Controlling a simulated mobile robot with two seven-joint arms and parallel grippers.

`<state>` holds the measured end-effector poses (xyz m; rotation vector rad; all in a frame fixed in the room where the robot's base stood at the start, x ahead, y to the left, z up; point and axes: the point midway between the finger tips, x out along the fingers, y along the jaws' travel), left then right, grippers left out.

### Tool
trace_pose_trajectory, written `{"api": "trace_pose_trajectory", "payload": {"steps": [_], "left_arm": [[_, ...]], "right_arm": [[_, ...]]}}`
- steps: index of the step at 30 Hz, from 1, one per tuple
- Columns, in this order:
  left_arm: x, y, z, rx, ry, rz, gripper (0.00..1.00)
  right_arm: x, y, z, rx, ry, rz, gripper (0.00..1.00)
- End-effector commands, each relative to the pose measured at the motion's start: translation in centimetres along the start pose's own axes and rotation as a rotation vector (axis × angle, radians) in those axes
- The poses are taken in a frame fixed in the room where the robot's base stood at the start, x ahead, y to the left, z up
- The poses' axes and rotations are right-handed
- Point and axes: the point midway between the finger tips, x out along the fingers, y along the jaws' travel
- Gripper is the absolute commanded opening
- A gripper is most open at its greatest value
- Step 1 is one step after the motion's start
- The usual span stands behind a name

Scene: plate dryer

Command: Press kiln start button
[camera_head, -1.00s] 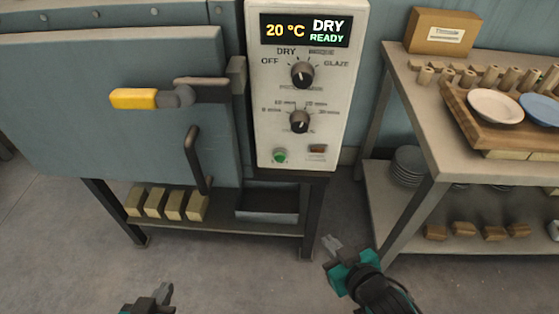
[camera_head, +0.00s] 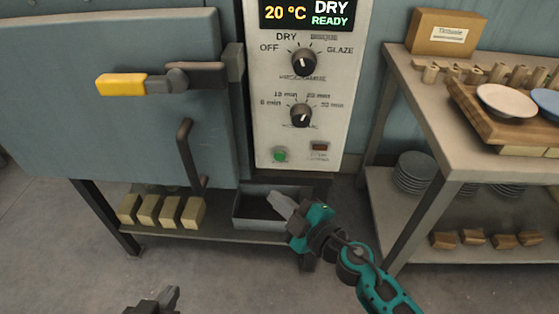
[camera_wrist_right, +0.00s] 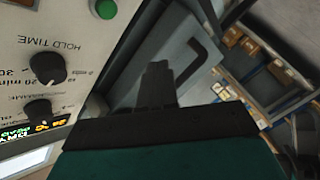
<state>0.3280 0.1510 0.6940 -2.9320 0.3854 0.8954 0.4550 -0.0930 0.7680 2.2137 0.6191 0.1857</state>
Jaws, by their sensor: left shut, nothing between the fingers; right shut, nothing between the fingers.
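The kiln's control panel (camera_head: 262,130) stands upright right of the closed kiln door (camera_head: 60,120). Its green start button (camera_head: 280,155) sits at the lower left of the panel, and it also shows in the right wrist view (camera_wrist_right: 105,9). The display (camera_head: 306,14) reads 20 °C, DRY, READY. My right gripper (camera_head: 278,202) is shut and empty, below the button and apart from the panel; it also shows in the right wrist view (camera_wrist_right: 157,68). My left gripper (camera_head: 172,294) is shut and empty at the bottom edge, well below the kiln.
The programme knob (camera_head: 303,62) and hold-time knob (camera_head: 301,115) are above the button, with a small dark-red switch (camera_head: 319,147) beside it. A door handle (camera_head: 188,152) juts out to the left. A grey tray (camera_head: 250,222) lies below. A workbench (camera_head: 450,130) stands at right.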

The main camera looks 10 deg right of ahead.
Motion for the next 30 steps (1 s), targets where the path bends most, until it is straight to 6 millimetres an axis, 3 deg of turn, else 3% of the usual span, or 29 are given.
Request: {"api": "trace_pose_trajectory", "payload": {"steps": [14, 30], "left_arm": [[0.1, -0.2, -0.1, 0.001, 0.003, -0.003, 0.00], [0.4, 0.1, 0.2, -0.004, 0.001, 0.006, 0.00]], "right_arm": [[0.4, 0.1, 0.2, -0.008, 0.002, -0.003, 0.00], [5.1, 3.6, 3.6, -0.009, 0.002, -0.003, 0.00]]}}
